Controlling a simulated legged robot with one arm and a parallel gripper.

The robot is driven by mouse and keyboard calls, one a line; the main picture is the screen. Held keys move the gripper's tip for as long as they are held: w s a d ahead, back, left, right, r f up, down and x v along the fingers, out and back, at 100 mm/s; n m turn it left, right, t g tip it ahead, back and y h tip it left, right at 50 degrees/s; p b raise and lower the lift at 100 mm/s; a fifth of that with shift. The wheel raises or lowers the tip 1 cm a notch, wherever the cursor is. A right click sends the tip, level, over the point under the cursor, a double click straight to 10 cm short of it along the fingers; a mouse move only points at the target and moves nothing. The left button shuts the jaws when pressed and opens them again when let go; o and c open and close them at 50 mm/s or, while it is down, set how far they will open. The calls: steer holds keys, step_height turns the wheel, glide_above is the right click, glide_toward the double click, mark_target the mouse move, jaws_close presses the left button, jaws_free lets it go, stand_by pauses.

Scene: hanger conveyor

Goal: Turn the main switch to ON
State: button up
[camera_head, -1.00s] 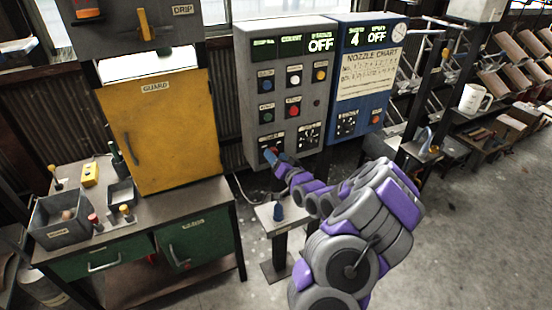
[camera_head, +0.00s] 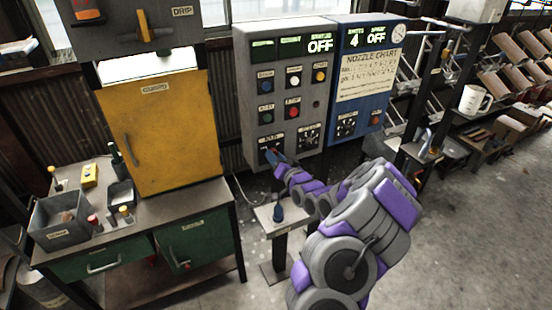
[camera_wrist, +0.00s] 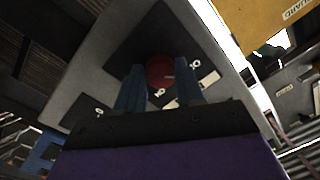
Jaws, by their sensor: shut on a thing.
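The main switch is a round red knob (camera_wrist: 160,70) on a dark square plate (camera_wrist: 140,35), seen close in the wrist view. In the head view the switch's dark plate (camera_head: 265,143) is at the lower left of the grey control panel (camera_head: 243,85), and my arm partly covers it. My gripper (camera_wrist: 160,78) has its two blue fingers on either side of the knob and is shut on it. In the head view my gripper (camera_head: 273,157) is against the panel's lower left corner. The panel display reads OFF.
A blue panel (camera_head: 375,105) with a nozzle chart adjoins on the right. A small stand (camera_head: 262,222) with a blue knob is below my arm. A workbench (camera_head: 190,210) with a yellow guard door (camera_head: 165,110) is at left. Open floor lies at right.

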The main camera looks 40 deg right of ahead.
steer(key=shift+d+m+p, duration=0.1)
steer(key=shift+m+p, duration=0.2)
steer(key=shift+m, duration=0.1)
steer(key=shift+f+m+h+p, duration=0.2)
steer(key=shift+m+p, duration=1)
steer(key=shift+m, duration=3.3)
steer(key=shift+r+m+h+p, duration=0.1)
steer(key=shift+m+h+p, duration=0.7)
steer(key=shift+m, duration=3.7)
steer(key=shift+s+f+y+p, duration=0.1)
steer(key=shift+y+p, duration=0.25)
steer(key=shift+y, duration=0.05)
steer(key=o, duration=1)
steer(key=shift+d, duration=0.1)
